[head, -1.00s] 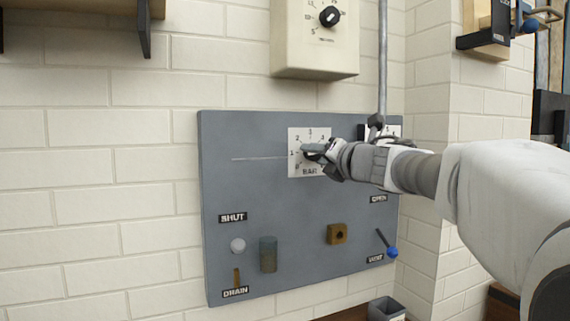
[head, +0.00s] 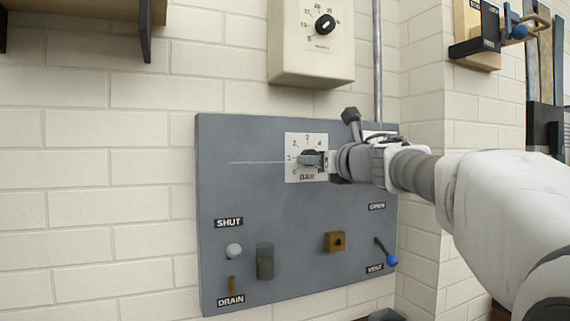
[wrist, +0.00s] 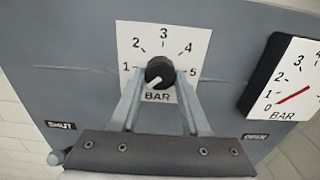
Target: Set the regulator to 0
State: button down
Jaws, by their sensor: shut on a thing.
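The regulator is a black round knob (wrist: 159,72) on a white dial plate (wrist: 192,42) marked BAR, mounted on a grey panel. Its white mark points to the lower left, below the 1; the 0 there is hidden behind a finger in the wrist view. The dial plate also shows in the head view (head: 293,142), with the 0 at its lower left. My gripper (wrist: 160,76) is shut on the knob, one finger on each side. In the head view my gripper (head: 318,159) partly covers the knob.
A BAR gauge (wrist: 288,78) with a red needle near 0 sits right of the dial. Lower on the grey panel (head: 260,207) are a blue-tipped VENT lever (head: 386,254), a brown block (head: 334,242) and a grey knob (head: 234,250). A cream box (head: 305,60) hangs above.

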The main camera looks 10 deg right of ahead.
dwell(0.5)
jog(key=shift+c, duration=1.9)
grip_release()
jog(key=shift+s, duration=0.1)
jog(key=p+v, duration=0.1)
jog(key=v, duration=1.6)
jog(key=shift+s, duration=0.1)
